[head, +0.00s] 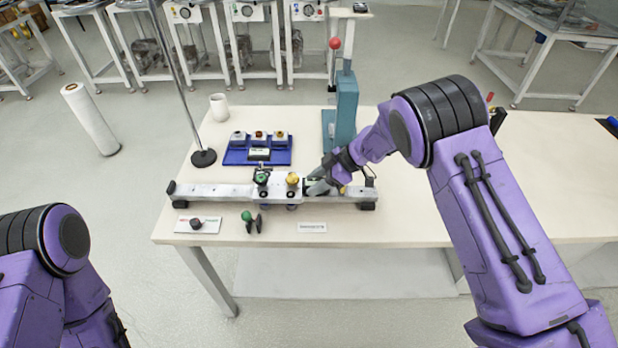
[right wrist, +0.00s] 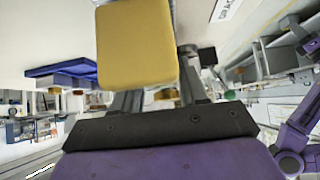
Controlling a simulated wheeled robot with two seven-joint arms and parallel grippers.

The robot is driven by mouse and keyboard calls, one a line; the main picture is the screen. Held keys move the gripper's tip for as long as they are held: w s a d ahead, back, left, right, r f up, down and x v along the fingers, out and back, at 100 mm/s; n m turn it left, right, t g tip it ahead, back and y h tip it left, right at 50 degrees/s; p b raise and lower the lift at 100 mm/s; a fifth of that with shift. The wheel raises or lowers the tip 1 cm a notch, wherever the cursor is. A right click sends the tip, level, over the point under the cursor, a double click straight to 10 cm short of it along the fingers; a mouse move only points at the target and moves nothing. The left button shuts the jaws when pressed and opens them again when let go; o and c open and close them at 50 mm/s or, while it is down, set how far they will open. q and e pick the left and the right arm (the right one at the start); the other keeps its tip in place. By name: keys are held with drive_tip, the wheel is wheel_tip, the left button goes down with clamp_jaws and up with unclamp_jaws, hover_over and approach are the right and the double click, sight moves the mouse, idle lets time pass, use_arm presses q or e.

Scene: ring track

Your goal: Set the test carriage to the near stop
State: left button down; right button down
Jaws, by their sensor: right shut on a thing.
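A silver rail track (head: 222,190) with dark end feet lies along the front of the table. My right gripper (head: 318,185) is over the right half of the rail, shut on a yellow block (right wrist: 137,45), which fills the upper middle of the right wrist view. A dark part with a small green display (head: 311,186) sits on the rail at the fingertips; I cannot tell how much of it belongs to the test carriage. My left gripper is out of view.
A teal press (head: 346,110) stands close behind my right gripper. A stand pole (head: 204,157) and a white mug (head: 219,107) are at the back left. A green-knobbed tool (head: 250,220) lies in front.

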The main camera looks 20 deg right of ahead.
sight(356, 191)
drive_tip(key=s+d, duration=0.1)
drive_tip(key=d, duration=0.2)
drive_tip(key=s+d+p, duration=0.1)
drive_tip(key=d, duration=0.3)
drive_tip(key=s+d+p, duration=0.1)
drive_tip(key=d, duration=0.2)
drive_tip(key=shift+d, duration=0.45)
drive_tip(key=c, duration=1)
unclamp_jaws()
drive_tip(key=o, duration=0.3)
drive_tip(key=shift+s+d, duration=0.1)
drive_tip(key=shift+d, duration=0.05)
